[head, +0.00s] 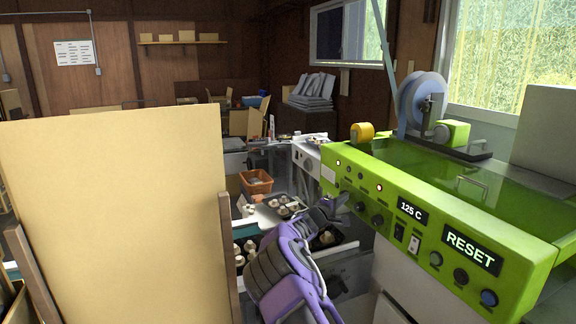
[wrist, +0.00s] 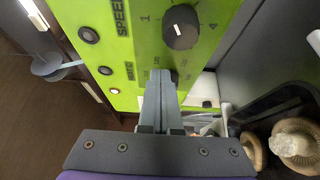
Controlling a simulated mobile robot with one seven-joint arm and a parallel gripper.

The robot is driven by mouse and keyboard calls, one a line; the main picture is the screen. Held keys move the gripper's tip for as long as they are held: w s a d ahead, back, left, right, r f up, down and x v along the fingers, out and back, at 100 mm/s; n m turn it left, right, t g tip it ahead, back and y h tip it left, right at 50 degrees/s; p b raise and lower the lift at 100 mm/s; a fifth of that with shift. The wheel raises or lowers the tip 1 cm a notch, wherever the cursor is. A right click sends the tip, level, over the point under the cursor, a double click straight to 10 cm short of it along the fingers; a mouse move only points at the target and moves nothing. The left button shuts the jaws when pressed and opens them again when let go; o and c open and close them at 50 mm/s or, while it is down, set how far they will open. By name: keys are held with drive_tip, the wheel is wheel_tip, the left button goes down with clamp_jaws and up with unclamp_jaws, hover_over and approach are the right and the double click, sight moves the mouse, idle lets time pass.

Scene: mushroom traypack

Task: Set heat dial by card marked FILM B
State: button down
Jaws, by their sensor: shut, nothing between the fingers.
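The green sealing machine (head: 455,215) fills the right of the head view. Its front panel has black knobs, small lamps, a display reading 125 C (head: 411,212) and a RESET label (head: 471,248). My gripper (head: 338,203) is at the left part of this panel, its fingers shut and empty. In the wrist view my gripper (wrist: 160,80) points at the panel, and a dial (wrist: 174,76) just beyond the fingertips is mostly hidden by them. I cannot tell whether they touch. A dial with a white pointer (wrist: 181,27) stands above it, near the word SPEED. No card marked FILM B is readable.
A large tan board (head: 115,210) blocks the left foreground. Trays with mushrooms (head: 326,238) lie below my arm, and mushrooms (wrist: 295,142) show at the wrist view's right. An orange crate (head: 257,182) stands behind. A wall sheet (head: 74,53) is too small to read.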

drive_tip(key=s+a, duration=0.1)
drive_tip(key=a, duration=0.2)
drive_tip(key=s+a, duration=0.1)
drive_tip(key=a, duration=0.1)
drive_tip(key=shift+s+a, duration=0.15)
drive_tip(key=shift+s, duration=0.15)
drive_tip(key=shift+s+a+f, duration=0.1)
drive_tip(key=shift+a+f, duration=0.05)
drive_tip(key=shift+f, duration=0.45)
drive_tip(key=shift+a+f, duration=0.15)
drive_tip(key=shift+f, duration=0.4)
drive_tip(key=shift+w+d+f, duration=0.1)
drive_tip(key=shift+w+d, duration=0.35)
drive_tip(key=shift+d, duration=0.55)
drive_tip(key=shift+w+d+r, duration=0.1)
drive_tip(key=shift+w+d, duration=0.35)
drive_tip(key=shift+d, duration=0.6)
drive_tip(key=shift+w+d+f, duration=0.1)
drive_tip(key=shift+w+d, duration=0.35)
drive_tip(key=shift+d, duration=0.55)
drive_tip(key=shift+w+a, duration=0.1)
drive_tip(key=shift+w, duration=0.1)
